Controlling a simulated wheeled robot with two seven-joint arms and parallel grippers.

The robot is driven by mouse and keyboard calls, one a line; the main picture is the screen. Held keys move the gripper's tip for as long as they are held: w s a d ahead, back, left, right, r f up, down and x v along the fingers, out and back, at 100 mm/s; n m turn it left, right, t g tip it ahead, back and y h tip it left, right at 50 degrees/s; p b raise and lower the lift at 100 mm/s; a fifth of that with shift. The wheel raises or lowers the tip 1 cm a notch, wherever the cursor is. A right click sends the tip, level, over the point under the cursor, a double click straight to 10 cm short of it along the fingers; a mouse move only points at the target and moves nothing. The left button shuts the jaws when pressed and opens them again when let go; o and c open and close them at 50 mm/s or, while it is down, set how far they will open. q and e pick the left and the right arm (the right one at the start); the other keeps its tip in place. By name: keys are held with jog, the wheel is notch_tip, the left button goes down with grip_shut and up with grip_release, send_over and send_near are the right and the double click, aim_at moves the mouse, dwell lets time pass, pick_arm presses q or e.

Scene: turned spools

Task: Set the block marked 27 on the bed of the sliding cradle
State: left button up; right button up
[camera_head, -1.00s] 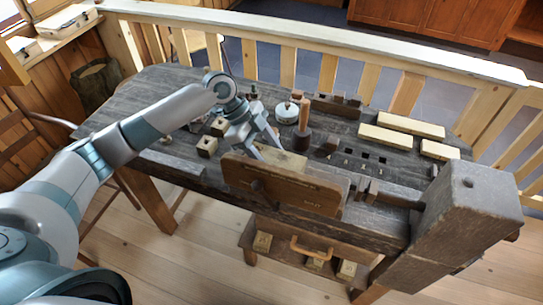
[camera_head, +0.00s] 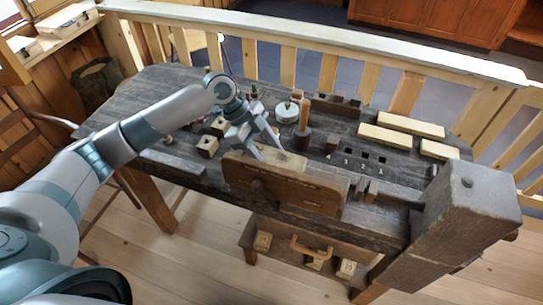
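My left gripper (camera_head: 271,152) reaches in from the left over the near middle of the dark workbench. Its two fingers point down and stand apart, just behind an upright brown board (camera_head: 285,186). A pale flat wooden piece (camera_head: 288,162) lies below and beside the fingertips; I cannot tell whether they touch it. Small cube-like blocks stand left of the gripper, one of them a pale block with a dark face (camera_head: 207,146). I cannot make out the number 27 on any block, nor tell for sure which part is the sliding cradle. My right gripper is not in view.
A brown spindle with a handle (camera_head: 303,122) and a white round pot (camera_head: 287,112) stand behind the gripper. Pale bars (camera_head: 410,125) lie at the back right. A heavy wooden block (camera_head: 468,208) fills the right end. Several marked blocks (camera_head: 347,267) sit on a lower shelf.

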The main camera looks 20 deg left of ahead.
pick_arm(q)
jog(key=o, duration=1.4)
jog(key=shift+o, duration=0.5)
jog(key=shift+f, duration=0.2)
jog(key=shift+s+r, duration=0.1)
jog(key=shift+s, duration=0.05)
jog(key=shift+c, duration=0.2)
jog(key=shift+r+p, duration=0.7)
jog(key=shift+r, duration=0.05)
jog(key=shift+o, duration=0.9)
jog(key=shift+r+p, duration=2.65)
jog(key=shift+r, duration=0.7)
